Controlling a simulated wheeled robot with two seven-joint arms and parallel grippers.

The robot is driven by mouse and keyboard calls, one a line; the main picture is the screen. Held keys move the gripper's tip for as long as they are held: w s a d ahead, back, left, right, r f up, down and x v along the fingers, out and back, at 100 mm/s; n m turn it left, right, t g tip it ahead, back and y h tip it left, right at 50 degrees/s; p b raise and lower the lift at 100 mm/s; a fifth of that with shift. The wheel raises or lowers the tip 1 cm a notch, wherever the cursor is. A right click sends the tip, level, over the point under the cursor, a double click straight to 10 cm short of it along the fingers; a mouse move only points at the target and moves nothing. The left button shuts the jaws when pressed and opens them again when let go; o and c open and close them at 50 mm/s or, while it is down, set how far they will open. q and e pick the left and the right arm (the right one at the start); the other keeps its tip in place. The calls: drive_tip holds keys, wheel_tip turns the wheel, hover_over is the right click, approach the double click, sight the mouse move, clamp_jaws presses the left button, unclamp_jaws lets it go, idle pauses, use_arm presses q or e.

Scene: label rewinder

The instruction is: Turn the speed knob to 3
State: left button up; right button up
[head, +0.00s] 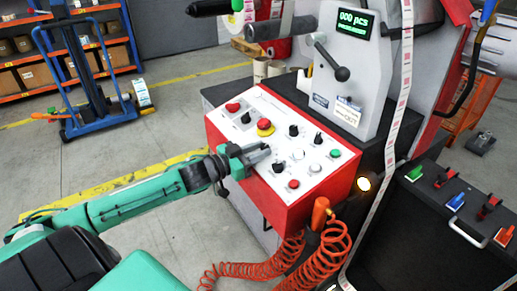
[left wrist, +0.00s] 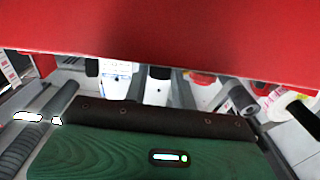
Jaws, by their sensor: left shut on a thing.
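The control panel (head: 309,178) is a white sloped face on a red box, with several knobs and buttons. My left gripper (head: 267,151) reaches in from the left over the panel's lower left part. Its fingers are closed around a black knob, taken as the speed knob, which shows between them in the left wrist view (left wrist: 160,72). The fingers hide much of that spot in the head view, and its pointer and scale cannot be read. Another black knob (head: 278,168) is close below the fingertips. My right gripper is not in view.
A red mushroom button (head: 265,127) is just above the fingers, and two black knobs (head: 293,130) (head: 317,138) are to its right. The red box edge (left wrist: 160,30) fills the top of the left wrist view. A coiled orange hose (head: 325,245) hangs in front.

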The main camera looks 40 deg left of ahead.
use_arm(q)
drive_tip(key=m+h, duration=0.1)
drive_tip(key=m+g+h+p, duration=0.1)
drive_tip(key=m+h, duration=0.1)
drive_tip(key=shift+w+a+r+g, duration=0.15)
drive_tip(key=shift+w+a+g, duration=0.05)
drive_tip(key=shift+a+g, duration=0.1)
drive_tip(key=shift+a+m+g+h, duration=0.1)
drive_tip(key=shift+m+g+h, duration=0.5)
drive_tip(key=shift+m+h, duration=0.1)
drive_tip(key=shift+w+a+m+g+h, duration=0.1)
drive_tip(key=shift+w+m+g+h, duration=0.1)
drive_tip(key=shift+m+g+h, duration=1)
drive_tip(key=shift+m+g+h+p, duration=0.35)
drive_tip(key=shift+m+g, duration=0.15)
drive_tip(key=shift+m, duration=0.1)
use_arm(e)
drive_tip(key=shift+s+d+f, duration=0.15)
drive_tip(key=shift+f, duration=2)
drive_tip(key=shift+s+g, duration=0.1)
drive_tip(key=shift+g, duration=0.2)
use_arm(q)
drive_tip(key=o, duration=1)
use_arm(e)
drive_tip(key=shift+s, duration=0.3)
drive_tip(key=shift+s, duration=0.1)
